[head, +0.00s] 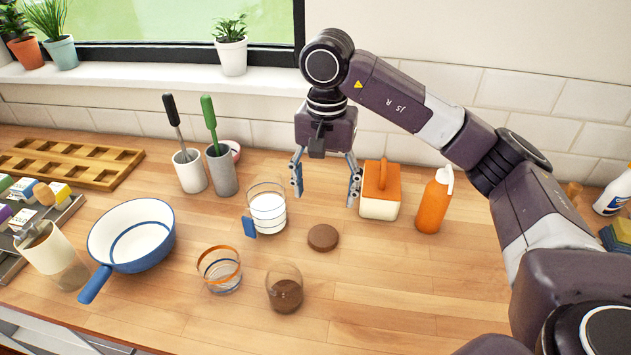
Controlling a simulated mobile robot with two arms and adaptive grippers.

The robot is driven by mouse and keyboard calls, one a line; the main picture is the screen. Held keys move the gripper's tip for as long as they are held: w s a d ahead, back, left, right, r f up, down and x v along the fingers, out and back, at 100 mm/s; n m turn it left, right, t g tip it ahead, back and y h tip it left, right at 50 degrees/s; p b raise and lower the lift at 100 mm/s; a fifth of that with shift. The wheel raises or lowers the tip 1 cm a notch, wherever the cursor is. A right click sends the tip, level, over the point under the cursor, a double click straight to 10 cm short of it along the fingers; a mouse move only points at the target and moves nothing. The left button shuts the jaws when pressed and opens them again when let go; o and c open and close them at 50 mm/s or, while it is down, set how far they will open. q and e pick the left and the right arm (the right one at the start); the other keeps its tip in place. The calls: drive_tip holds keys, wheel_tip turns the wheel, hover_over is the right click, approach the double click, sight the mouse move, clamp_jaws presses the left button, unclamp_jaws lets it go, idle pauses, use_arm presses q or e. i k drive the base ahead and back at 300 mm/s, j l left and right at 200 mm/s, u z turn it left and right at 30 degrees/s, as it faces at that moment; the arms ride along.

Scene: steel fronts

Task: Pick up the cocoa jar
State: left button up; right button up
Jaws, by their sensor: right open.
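The cocoa jar (286,294) is a clear glass jar with dark brown powder in its lower part. It stands upright near the front of the wooden counter, with no lid on it. A round brown disc (323,238), which looks like a lid, lies flat behind it to the right. My right gripper (325,196) points down with its two fingers spread and nothing between them. It is above the counter, behind the disc and well behind the jar. My left gripper is not in view.
A glass with orange and blue bands (220,270) stands left of the jar, and a measuring cup of white contents (268,212) behind it. An orange-topped box (380,192) and orange bottle (435,202) stand right. A blue-handled pan (132,235) is left. The front right counter is clear.

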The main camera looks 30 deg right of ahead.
sight(285, 289)
drive_tip(key=k+j, duration=0.5)
drive_tip(key=k, duration=0.2)
drive_tip(key=k+j, duration=0.5)
drive_tip(key=k, duration=0.15)
